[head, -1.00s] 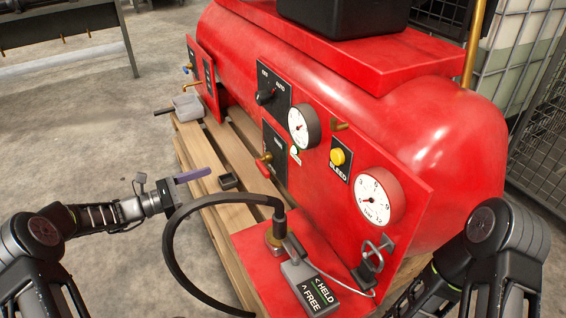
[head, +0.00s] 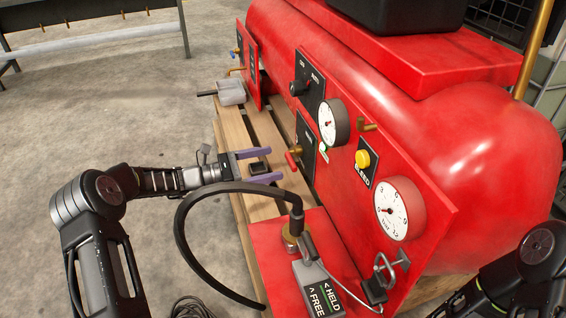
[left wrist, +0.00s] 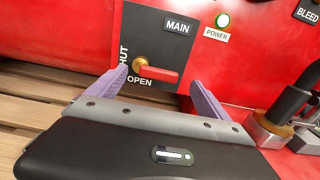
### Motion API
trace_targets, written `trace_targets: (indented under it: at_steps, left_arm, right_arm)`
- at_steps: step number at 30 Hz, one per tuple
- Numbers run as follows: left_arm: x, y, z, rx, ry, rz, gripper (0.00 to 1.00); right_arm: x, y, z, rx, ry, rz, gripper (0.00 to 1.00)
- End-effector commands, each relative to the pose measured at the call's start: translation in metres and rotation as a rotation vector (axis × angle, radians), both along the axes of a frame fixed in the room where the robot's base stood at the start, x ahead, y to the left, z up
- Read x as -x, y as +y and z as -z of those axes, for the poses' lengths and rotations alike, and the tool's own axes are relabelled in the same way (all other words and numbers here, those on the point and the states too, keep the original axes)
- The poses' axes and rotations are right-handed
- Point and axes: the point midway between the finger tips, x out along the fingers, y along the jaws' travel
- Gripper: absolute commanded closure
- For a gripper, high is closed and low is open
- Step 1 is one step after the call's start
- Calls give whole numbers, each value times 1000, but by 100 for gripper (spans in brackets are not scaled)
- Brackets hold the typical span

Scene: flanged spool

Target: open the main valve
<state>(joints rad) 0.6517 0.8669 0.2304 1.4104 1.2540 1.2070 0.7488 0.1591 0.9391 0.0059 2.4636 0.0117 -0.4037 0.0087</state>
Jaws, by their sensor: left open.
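The main valve has a short red lever (head: 293,161) on a brass stem, on a dark plate (head: 306,132) on the red panel. In the left wrist view the lever (left wrist: 157,73) lies nearly level, its end to the right, below the MAIN label. OPEN is printed beneath it; SHUT, at the left, is partly hidden by a finger. My left gripper (head: 278,164) is open and empty, its purple fingers pointing at the lever just short of it. In the left wrist view the fingers (left wrist: 158,78) appear either side of the lever; contact cannot be told.
A black hose (head: 183,235) loops below my left gripper to a fitting on the red base. A HELD/FREE box (head: 318,288), gauges (head: 398,208) and the yellow bleed button (head: 362,159) are to the right.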

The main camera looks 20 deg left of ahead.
Motion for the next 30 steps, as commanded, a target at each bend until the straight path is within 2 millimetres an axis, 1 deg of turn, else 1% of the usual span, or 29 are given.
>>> trace_targets:
  at_steps: [1,3,9,19,30]
  left_arm:
    - [-4,-8,3,0,-1,3,10]
    - [-10,-18,3,1,-1,3,10]
    - [-23,-36,2,1,-1,1,10]
    - [-25,-39,0,0,0,0,10]
    - [-25,-39,0,0,0,0,40]
  right_arm:
    - [-1,0,6,0,-1,0,43]
    - [-1,0,10,-1,-2,2,43]
    - [-3,-1,15,-2,-3,3,43]
    - [-3,-1,14,-3,-3,3,43]
    - [-3,-1,15,-3,-2,2,43]
